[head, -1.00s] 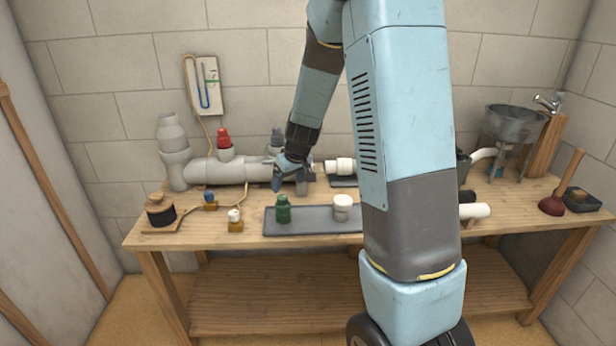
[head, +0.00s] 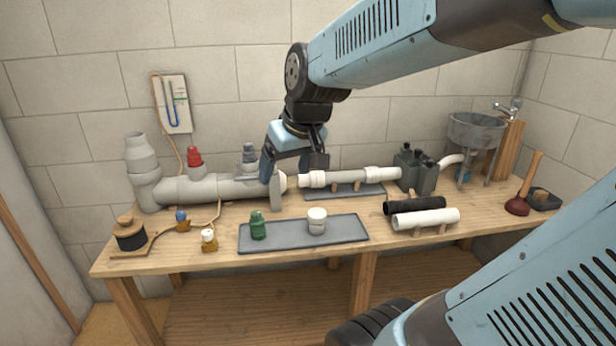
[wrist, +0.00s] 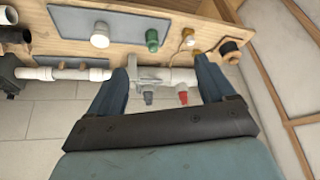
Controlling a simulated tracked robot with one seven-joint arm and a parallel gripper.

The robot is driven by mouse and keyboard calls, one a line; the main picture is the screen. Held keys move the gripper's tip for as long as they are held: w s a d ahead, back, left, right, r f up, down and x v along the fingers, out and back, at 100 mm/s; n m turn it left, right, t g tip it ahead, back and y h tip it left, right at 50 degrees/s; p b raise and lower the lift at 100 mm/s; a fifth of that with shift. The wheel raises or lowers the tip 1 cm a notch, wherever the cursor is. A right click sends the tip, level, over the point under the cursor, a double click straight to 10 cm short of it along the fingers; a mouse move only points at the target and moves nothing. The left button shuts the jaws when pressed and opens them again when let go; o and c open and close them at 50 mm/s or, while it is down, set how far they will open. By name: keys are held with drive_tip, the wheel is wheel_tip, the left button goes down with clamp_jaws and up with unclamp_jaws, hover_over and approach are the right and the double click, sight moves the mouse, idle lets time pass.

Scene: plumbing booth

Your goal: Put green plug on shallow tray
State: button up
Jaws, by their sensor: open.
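The green plug (head: 258,225) stands upright on the left part of the shallow grey tray (head: 285,241) at the front of the bench. It also shows in the wrist view (wrist: 152,38), on the same tray (wrist: 125,31). A white plug (head: 317,221) stands on the tray to its right. My gripper (head: 292,176) is open and empty. It is above and behind the tray, over the grey pipe, apart from the green plug. In the wrist view its two fingers (wrist: 166,78) spread wide with the pipe fittings beyond them.
A grey pipe (head: 215,187) with a red plug (head: 194,158) and a grey plug (head: 249,155) runs along the back. Small valves and a spool (head: 130,236) are at left. Black and white tubes (head: 425,218) lie right of the tray, with grey bottles (head: 416,172) behind.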

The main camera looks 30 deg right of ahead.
drive_tip(key=s+r+m+h, duration=0.1)
drive_tip(key=s, duration=0.7)
drive_tip(key=shift+s+d+r, duration=0.25)
drive_tip(key=shift+s+r, duration=0.05)
drive_tip(key=shift+s, duration=0.05)
